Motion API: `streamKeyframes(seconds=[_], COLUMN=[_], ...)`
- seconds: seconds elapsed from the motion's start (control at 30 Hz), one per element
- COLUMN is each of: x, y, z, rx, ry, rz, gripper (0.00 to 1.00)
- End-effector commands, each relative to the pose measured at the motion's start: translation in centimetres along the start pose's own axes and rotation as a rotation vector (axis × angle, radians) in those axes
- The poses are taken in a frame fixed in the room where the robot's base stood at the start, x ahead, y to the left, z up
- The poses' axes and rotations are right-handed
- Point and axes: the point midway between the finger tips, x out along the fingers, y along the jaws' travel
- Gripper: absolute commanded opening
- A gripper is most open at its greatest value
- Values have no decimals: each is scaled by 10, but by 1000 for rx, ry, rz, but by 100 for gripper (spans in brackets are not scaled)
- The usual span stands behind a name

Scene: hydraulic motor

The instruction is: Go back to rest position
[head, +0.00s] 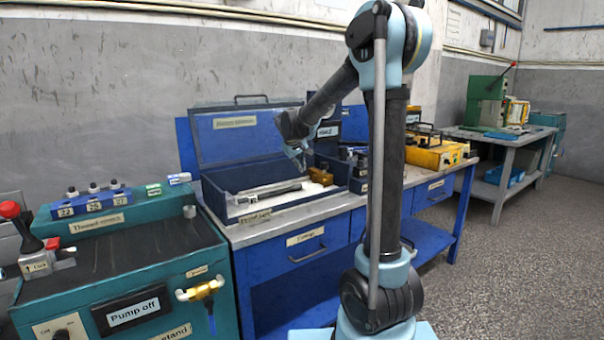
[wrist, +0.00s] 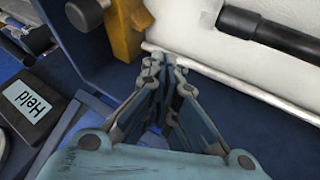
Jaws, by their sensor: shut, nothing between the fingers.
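My gripper (wrist: 160,62) is shut with its fingertips together and nothing between them in the wrist view. In the head view my gripper (head: 298,160) hangs over the open blue toolbox (head: 330,191) on the workbench. My arm is bent forward and down to it. The box holds a long dark-handled tool (wrist: 270,32) lying on a white insert (wrist: 195,30). A brass-coloured block (head: 321,176) stands in the box near the gripper; it also shows in the wrist view (wrist: 122,30). The fingertips appear close to the box's inner edge; contact cannot be told.
The blue workbench (head: 300,247) has drawers and a grey top. A teal pump stand (head: 150,247) is at left. A yellow case (head: 437,153) stands further right on the bench. A grey table (head: 510,145) is at the back right. The floor (head: 520,260) at right is clear.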

Motion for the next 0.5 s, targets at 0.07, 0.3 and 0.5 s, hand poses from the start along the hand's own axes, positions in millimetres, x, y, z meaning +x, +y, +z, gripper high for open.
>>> streamKeyframes(seconds=[0.07,0.3,0.5], x=[-14,-38,-48], y=[0,0,4], z=[0,0,13], rx=[0,-1,12], ry=[1,1,-11], rz=[-1,0,-5], gripper=[0,0,0])
